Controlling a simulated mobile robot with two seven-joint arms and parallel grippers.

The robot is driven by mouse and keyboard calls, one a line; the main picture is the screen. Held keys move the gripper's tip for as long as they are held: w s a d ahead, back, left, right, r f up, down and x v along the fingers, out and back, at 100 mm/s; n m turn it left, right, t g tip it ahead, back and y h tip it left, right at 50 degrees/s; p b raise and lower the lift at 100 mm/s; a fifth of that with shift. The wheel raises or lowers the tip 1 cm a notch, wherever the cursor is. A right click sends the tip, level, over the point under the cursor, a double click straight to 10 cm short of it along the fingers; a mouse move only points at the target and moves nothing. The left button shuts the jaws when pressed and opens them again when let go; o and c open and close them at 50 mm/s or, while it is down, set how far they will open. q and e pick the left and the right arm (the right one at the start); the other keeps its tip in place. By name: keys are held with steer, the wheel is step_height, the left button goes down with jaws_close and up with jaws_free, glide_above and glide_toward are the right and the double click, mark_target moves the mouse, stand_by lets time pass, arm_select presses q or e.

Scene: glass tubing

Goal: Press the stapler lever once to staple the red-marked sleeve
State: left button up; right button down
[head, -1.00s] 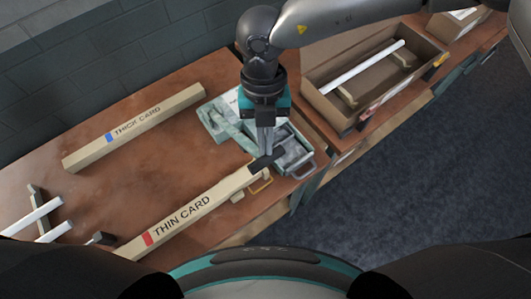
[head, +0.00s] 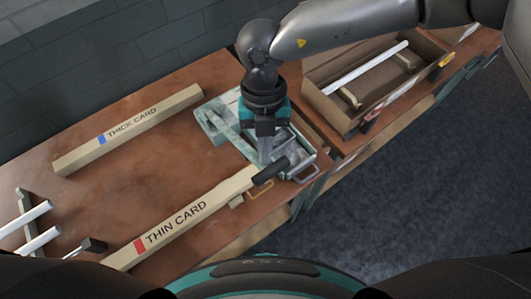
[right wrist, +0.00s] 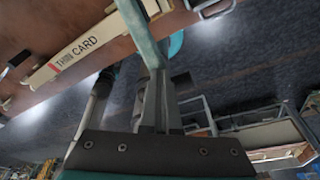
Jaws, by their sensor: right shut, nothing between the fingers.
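The red-marked THIN CARD sleeve (head: 190,216) lies on the bench, its far end at the pale green stapler (head: 213,121). The stapler's lever ends in a black grip (head: 271,172) above that end. My right gripper (head: 265,160) points down, shut and empty, with its fingertips at the lever beside the black grip. In the right wrist view the fingers (right wrist: 160,80) are together close to the lever bar (right wrist: 140,30); I cannot tell whether they touch it. The sleeve also shows there (right wrist: 75,52). My left gripper is not in view.
The blue-marked THICK CARD sleeve (head: 125,131) lies at the back left. White tubes (head: 36,240) rest at the left edge. An open box (head: 319,97) with a white tube stands to the right. The bench between the two sleeves is clear.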

steer(key=w, duration=0.1)
steer(key=w+r+b, duration=0.1)
steer(key=w, duration=0.1)
steer(key=b+v, duration=0.1)
steer(key=v, duration=1.4)
steer(key=shift+b, duration=0.4)
